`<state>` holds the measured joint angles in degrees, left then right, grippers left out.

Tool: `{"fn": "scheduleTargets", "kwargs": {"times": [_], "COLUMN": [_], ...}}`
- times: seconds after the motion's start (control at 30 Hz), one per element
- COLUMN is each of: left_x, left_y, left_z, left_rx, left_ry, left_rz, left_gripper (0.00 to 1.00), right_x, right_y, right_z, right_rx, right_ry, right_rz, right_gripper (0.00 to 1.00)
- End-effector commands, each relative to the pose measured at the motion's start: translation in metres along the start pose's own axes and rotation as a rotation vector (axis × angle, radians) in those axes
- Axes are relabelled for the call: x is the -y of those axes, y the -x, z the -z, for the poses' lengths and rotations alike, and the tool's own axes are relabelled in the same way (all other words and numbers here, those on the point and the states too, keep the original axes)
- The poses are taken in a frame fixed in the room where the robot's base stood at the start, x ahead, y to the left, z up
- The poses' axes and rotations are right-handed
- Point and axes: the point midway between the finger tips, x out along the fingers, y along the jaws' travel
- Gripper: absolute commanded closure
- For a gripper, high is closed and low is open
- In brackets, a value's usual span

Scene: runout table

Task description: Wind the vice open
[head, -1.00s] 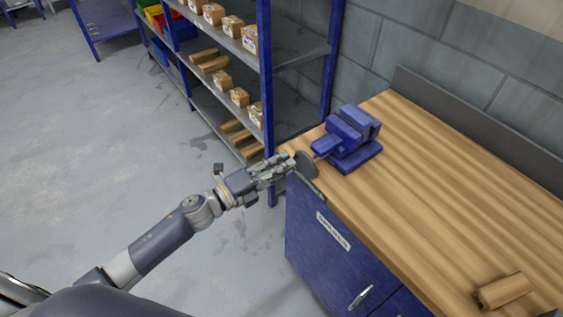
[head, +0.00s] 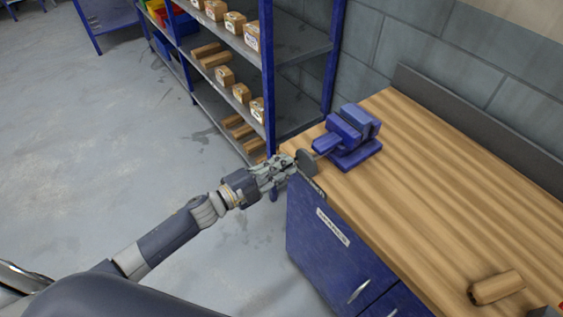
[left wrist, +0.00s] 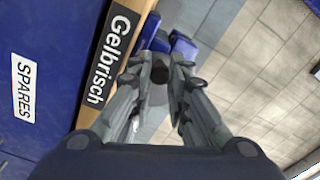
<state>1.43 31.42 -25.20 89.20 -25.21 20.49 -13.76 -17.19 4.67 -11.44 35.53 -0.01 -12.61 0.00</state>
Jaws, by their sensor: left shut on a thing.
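The blue vice (head: 349,136) is mounted at the far left corner of the wooden bench. A dark grey round handwheel (head: 306,160) sits on its front, just beyond the bench edge. My left gripper (head: 285,164) is at this wheel. In the left wrist view, the fingertips (left wrist: 160,73) are shut on a dark round knob (left wrist: 160,70), with the grey wheel (left wrist: 158,98) behind it and part of the blue vice (left wrist: 181,45) beyond. The gap between the vice jaws is hard to make out. My right gripper is not in view.
A blue cabinet (head: 320,245) is below. A blue shelf rack (head: 268,80) with small boxes stands left of the bench. The floor (head: 100,150) is open.

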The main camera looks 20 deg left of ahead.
Motion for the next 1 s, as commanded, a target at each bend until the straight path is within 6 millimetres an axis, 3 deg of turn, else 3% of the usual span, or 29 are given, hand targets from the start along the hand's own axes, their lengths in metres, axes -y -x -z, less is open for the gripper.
{"fn": "scheduleTargets", "kwargs": {"times": [0.2, 0.43, 0.73, 1.0], "left_x": [0.001, -0.006, -0.008, -0.016], "left_y": [0.000, 0.000, 0.000, 0.000], "left_z": [-0.001, -0.002, -0.002, -0.001], "left_rx": [0.002, 0.002, 0.002, 0.002], "left_ry": [0.013, 0.277, 0.311, 0.591], "left_rz": [0.001, 0.002, 0.002, 0.002], "left_gripper": [1.00, 1.00, 1.00, 1.00], "right_x": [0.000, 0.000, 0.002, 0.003], "right_y": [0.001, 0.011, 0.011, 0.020], "right_z": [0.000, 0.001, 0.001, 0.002], "right_rx": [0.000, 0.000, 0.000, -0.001], "right_ry": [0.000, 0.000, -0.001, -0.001], "right_rz": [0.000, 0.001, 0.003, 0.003], "right_gripper": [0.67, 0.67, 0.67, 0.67]}}
